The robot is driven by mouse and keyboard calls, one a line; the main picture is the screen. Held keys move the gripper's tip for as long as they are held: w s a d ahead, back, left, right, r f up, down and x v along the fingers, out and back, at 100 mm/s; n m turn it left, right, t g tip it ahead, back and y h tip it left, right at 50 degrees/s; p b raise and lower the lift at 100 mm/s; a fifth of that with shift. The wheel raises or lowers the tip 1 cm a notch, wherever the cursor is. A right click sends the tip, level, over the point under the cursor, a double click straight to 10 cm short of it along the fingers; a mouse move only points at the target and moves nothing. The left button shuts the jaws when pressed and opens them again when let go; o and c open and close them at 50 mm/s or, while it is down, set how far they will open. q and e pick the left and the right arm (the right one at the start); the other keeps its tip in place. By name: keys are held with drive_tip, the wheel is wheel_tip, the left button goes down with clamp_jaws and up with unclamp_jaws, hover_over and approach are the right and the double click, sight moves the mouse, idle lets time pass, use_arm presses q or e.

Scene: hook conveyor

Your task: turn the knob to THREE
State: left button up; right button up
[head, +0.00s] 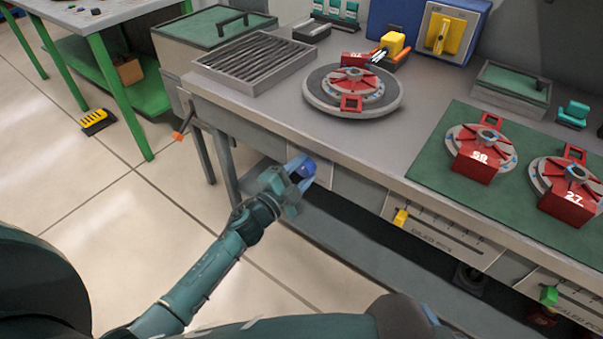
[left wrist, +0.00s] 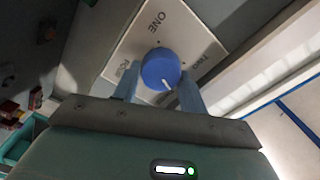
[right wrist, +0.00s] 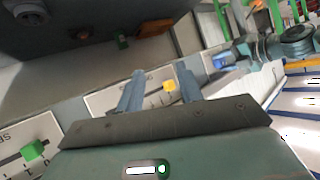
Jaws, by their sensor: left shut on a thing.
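The blue knob (head: 305,168) sits on a pale plate on the bench's front face. In the left wrist view the knob (left wrist: 160,67) has a white pointer line directed down and slightly right. ONE reads above it, TWO is to the right, and a partly readable label is to the left; the plate's lower part is hidden by my gripper. My left gripper (head: 296,178) is shut on the knob, a finger on each side, also in the left wrist view (left wrist: 160,92). My right gripper (right wrist: 161,85) is open and empty, seen only in its wrist view.
A yellow slider (head: 400,217) and a green slider (head: 549,296) are on the front panels right of the knob. The bench top (head: 395,140) carries a round turntable (head: 320,100) and numbered red-and-grey parts (head: 480,155). A shelf (head: 330,235) runs below.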

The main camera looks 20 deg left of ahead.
use_arm(q)
drive_tip(key=m, duration=0.2)
drive_tip(key=shift+f+m+b, duration=0.15)
drive_tip(key=shift+m+b, duration=0.15)
drive_tip(key=shift+b, duration=0.1)
drive_tip(key=shift+m+b, duration=0.3)
drive_tip(key=shift+m, duration=1)
use_arm(e)
drive_tip(key=shift+s+d+t, duration=0.1)
drive_tip(key=shift+t, duration=0.2)
use_arm(q)
drive_tip(key=o, duration=1)
use_arm(e)
drive_tip(key=shift+f, duration=0.1)
